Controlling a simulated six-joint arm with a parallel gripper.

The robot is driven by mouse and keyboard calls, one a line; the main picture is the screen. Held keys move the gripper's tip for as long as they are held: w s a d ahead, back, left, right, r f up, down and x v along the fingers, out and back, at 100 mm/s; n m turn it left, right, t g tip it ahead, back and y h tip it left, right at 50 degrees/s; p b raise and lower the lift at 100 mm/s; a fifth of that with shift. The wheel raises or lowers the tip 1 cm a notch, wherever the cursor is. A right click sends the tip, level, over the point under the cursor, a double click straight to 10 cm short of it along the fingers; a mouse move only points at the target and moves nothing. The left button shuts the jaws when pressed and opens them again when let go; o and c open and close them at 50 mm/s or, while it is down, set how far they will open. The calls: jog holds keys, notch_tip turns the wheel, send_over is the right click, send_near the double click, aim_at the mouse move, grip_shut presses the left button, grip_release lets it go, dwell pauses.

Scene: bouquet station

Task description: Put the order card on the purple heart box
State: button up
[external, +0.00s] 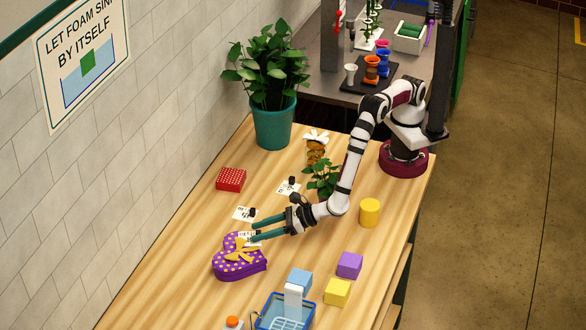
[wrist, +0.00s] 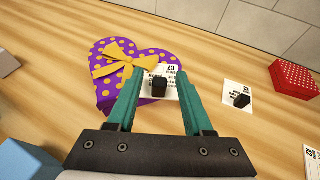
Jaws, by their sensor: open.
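The purple heart box (external: 232,266), with yellow dots and a yellow bow, lies on the wooden table; it also shows in the wrist view (wrist: 112,92). A white printed card with a black knob (wrist: 172,79) lies over the box's right lobe, beside the bow; it is partly hidden in the external view (external: 247,237). I take it to be the order card. My gripper (external: 252,232) is open, its teal fingers low over the box. In the wrist view my gripper (wrist: 160,75) has one finger on each side of the card's knob, with gaps visible.
Two similar cards lie nearby, one close (external: 243,214) and one farther back (external: 289,187). A red dotted box (external: 231,179) stands near the wall. Blue (external: 299,280), purple (external: 349,265) and yellow (external: 338,292) blocks and a blue basket (external: 270,319) are at the front.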

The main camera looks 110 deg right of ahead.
jog(key=v, duration=1.1)
jog(key=s+d+r+m+g+h, duration=0.2)
jog(key=d+r+m, duration=0.15)
jog(key=d, duration=0.35)
jog(key=s+d+r+m+g+h, duration=0.1)
jog(key=d+r+m+g, duration=0.15)
jog(key=d+m, duration=0.3)
jog(key=s+d+r+m+g+y, duration=0.1)
jog(key=s+d+r+m+g, duration=0.25)
jog(key=s+d+m, duration=0.45)
jog(key=s+d+r+m+g+y, duration=0.15)
jog(key=s+d+m+g, duration=0.35)
jog(key=s, duration=0.5)
jog(key=s+a+m+y, duration=0.3)
jog(key=s+m, duration=0.4)
jog(key=s+a+r+m+y, duration=0.1)
jog(key=s+a+m+y, duration=0.2)
jog(key=s+m, duration=0.5)
jog(key=shift+s+y, duration=0.2)
jog(key=shift+y, duration=0.55)
